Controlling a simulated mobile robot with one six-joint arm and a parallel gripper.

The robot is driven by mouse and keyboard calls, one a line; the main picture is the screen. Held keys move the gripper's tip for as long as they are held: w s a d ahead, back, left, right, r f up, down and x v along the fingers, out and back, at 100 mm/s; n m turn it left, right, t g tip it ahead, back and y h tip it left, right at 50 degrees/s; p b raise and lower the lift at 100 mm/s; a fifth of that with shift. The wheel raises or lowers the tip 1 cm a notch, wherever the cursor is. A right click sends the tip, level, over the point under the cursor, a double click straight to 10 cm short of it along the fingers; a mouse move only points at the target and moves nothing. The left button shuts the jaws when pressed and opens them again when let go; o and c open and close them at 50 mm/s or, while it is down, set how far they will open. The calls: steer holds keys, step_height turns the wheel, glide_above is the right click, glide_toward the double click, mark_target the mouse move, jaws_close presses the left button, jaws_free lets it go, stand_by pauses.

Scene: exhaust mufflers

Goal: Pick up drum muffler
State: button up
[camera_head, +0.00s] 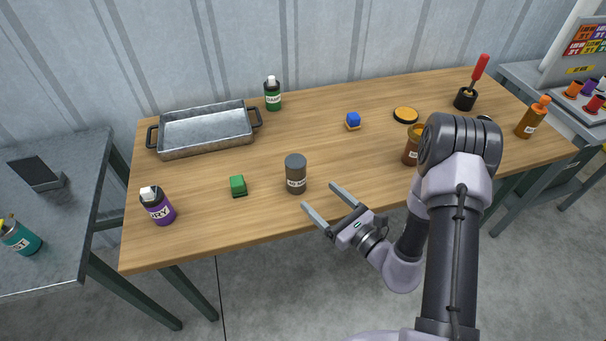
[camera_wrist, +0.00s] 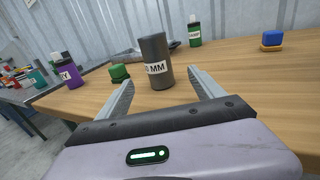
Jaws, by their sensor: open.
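The drum muffler (camera_head: 295,174) appears to be the dark grey upright cylinder with a white label, standing near the front edge of the table. In the wrist view the drum muffler (camera_wrist: 155,58) stands straight ahead, beyond and between my fingertips. My gripper (camera_head: 319,196) is open and empty, at the table's front edge, just right of and in front of the cylinder. In the wrist view both fingers of my gripper (camera_wrist: 160,80) point toward it with a gap; no contact is clear.
A green block (camera_head: 238,186) sits left of the cylinder, with a purple bottle (camera_head: 157,206) farther left. A metal tray (camera_head: 205,148) and a green bottle (camera_head: 272,94) stand behind. A blue block (camera_head: 353,120) and a brown jar (camera_head: 412,146) are to the right.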

mark_target(303, 182)
steer(key=b+x, duration=0.1)
steer(key=x, duration=0.7)
steer(key=shift+a, duration=0.15)
steer(key=b+x, duration=0.1)
steer(key=x, duration=0.4)
steer(key=shift+w+a+r+b, duration=0.1)
steer(key=shift+w+a+b, duration=0.1)
steer(key=shift+b, duration=0.1)
steer(key=shift+s, duration=0.1)
steer(key=c, duration=1.5)
